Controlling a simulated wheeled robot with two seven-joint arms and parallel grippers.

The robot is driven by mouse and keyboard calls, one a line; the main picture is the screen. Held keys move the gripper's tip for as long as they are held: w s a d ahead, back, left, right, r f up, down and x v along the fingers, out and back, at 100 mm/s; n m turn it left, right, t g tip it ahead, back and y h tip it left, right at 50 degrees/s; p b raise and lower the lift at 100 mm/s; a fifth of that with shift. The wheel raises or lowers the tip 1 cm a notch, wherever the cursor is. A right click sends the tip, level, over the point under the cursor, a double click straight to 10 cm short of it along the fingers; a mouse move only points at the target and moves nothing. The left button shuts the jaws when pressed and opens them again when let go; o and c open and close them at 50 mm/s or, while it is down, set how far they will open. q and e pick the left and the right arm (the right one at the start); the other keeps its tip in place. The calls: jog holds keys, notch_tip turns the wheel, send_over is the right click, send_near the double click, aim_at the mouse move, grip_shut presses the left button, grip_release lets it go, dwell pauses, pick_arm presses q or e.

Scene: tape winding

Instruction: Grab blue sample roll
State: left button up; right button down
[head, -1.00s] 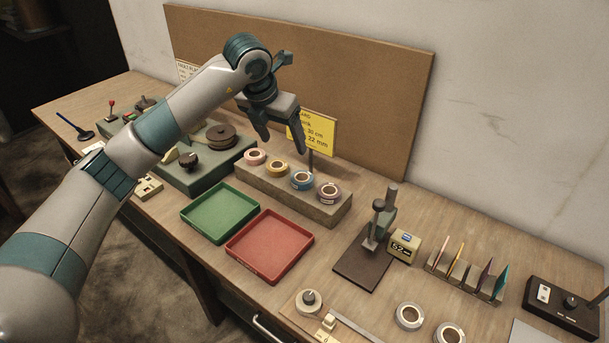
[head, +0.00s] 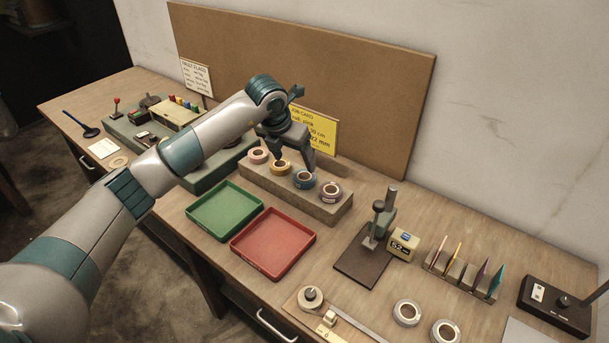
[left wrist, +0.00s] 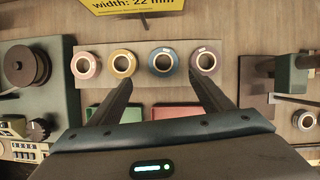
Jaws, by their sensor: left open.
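The blue sample roll (head: 305,186) lies on the wooden block (head: 287,204), third from the left in a row of rolls. It also shows in the left wrist view (left wrist: 161,73), just beyond and between my fingertips. Pink (head: 257,161), yellow (head: 281,173) and purple-brown (head: 330,197) rolls share the block. My left gripper (head: 296,160) is open and empty, over the block, above and slightly behind the blue and yellow rolls in the head view. The left wrist view shows its two spread fingers (left wrist: 160,78). My right gripper is not in view.
A green tray (head: 197,218) and a red tray (head: 259,268) lie in front of the block. A yellow card (head: 322,132) stands behind it. A stand on a dark base (head: 366,268) is to the right. Two loose rolls lie at the front right.

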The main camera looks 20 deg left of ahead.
aim_at(303, 173)
pick_arm(q)
jog(key=shift+p+x, duration=0.45)
jog(key=shift+x, duration=1.5)
jog(key=shift+w+d+f+p, duration=0.3)
jog(key=shift+f+p, duration=0.2)
jog(key=shift+p, duration=0.2)
jog(key=x, duration=0.1)
jog(key=p+x, duration=0.1)
jog(key=x, duration=0.1)
jog(key=shift+d+r, duration=0.1)
jog(key=shift+d, duration=0.1)
jog(key=shift+w+f+p, duration=0.25)
jog(key=shift+f+p, duration=0.05)
jog(key=shift+f, duration=0.2)
jog(key=c, duration=1.1)
